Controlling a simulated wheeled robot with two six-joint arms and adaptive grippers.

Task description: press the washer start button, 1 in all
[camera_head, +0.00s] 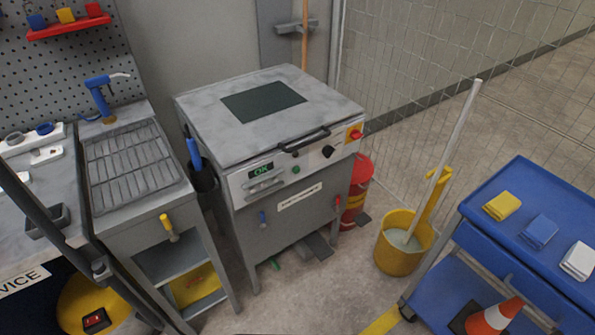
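The washer (325,187) is a grey metal cabinet in the middle of the view, with its lid (200,135) shut. Its light front panel carries a small display (261,170) with "OK" in green. A small round green button (296,170) sits on the panel right of the display, partly under the dark lid handle (304,140). No label for the button is readable. A black knob (328,152) and a red switch on yellow (355,134) are further right. Neither of my grippers shows in the view.
A drain-board sink stand (140,205) is left of the washer. A red extinguisher (357,190) is beside it. A yellow mop bucket (398,262) and a blue cart (480,208) with cloths stand right. Some floor before the washer is clear.

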